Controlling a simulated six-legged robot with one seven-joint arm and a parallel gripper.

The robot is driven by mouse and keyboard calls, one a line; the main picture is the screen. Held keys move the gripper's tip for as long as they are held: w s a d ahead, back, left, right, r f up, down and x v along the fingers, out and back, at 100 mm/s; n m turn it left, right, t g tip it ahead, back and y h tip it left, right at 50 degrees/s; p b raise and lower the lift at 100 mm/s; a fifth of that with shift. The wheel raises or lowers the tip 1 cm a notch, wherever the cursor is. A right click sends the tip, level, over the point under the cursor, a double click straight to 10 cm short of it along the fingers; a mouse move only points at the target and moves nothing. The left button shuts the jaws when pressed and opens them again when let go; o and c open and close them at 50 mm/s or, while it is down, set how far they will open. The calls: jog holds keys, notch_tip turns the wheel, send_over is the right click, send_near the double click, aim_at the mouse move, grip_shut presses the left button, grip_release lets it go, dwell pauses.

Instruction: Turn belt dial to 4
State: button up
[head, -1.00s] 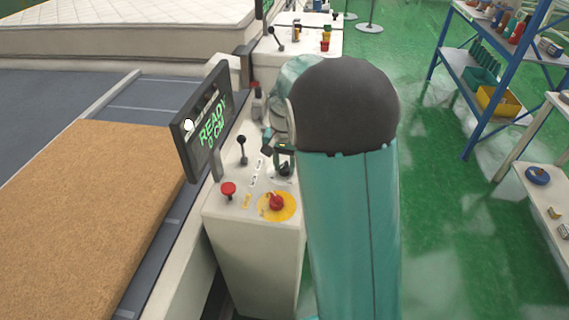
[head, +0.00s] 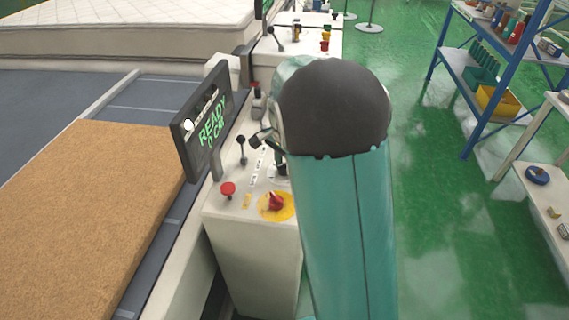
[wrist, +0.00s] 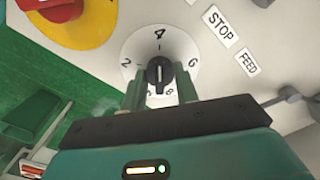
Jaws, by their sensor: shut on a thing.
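The belt dial (wrist: 160,72) is a black knob with a white line on a round white plate (wrist: 140,48) marked 2, 4, 6 and 8. In the wrist view the knob's white line lies along the 4–8 direction, with the 4 straight above it. My gripper (wrist: 160,84) is shut on the knob, one finger on each side. The fingers cover the lower part of the plate, with the 8 partly showing between them. In the head view, my arm mostly hides the dial and gripper.
On the same console (head: 254,240) are a red push button (head: 228,189), a red knob on a yellow plate (head: 276,203) and a black lever (head: 241,148). The screen (head: 205,122) reads READY.

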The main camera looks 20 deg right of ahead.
jog(key=shift+r, duration=0.1)
jog(key=o, duration=1)
notch_tip(320, 180, up, 14)
jog(key=shift+f, duration=0.15)
